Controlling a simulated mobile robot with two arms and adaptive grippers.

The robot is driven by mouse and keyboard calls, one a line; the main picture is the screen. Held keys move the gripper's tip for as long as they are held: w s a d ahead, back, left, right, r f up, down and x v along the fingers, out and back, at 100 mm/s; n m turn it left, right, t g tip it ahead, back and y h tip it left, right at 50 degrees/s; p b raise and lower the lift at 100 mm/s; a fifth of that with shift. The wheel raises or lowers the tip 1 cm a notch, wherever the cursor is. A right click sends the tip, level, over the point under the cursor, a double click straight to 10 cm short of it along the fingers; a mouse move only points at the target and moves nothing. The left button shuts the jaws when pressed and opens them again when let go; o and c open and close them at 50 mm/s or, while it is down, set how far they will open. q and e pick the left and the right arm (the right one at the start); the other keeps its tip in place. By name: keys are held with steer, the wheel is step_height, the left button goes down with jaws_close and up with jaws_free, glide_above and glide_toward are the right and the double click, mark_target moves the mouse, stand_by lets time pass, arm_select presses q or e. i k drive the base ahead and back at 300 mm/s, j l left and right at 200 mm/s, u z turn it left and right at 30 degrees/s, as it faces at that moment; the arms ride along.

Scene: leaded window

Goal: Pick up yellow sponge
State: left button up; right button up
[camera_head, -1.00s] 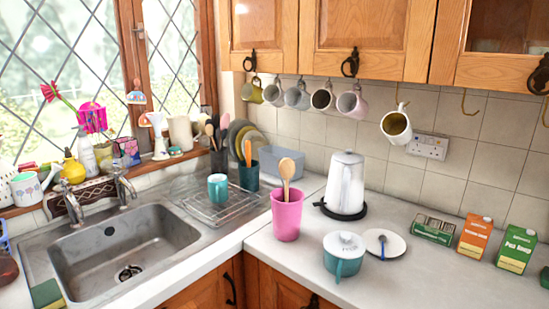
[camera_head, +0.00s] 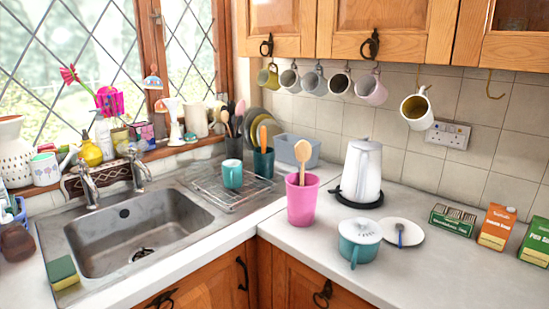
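The yellow sponge (camera_head: 63,274) lies at the front left corner of the metal sink, on its rim. It has a dark green top layer and a yellow layer that shows along its front edge. It is in full view and nothing touches it from above. Neither of my grippers shows in the head view.
The sink basin (camera_head: 140,236) is empty beside the sponge. A dark brown bottle (camera_head: 16,242) and a blue caddy (camera_head: 20,212) stand behind it at the left edge. Taps (camera_head: 88,186) rise at the back. A pink tumbler (camera_head: 302,200) and a teal pot (camera_head: 358,240) stand on the right counter.

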mark_target(63, 273)
steer(key=u, duration=1.45)
steer(key=z, duration=0.25)
steer(key=i, duration=0.05)
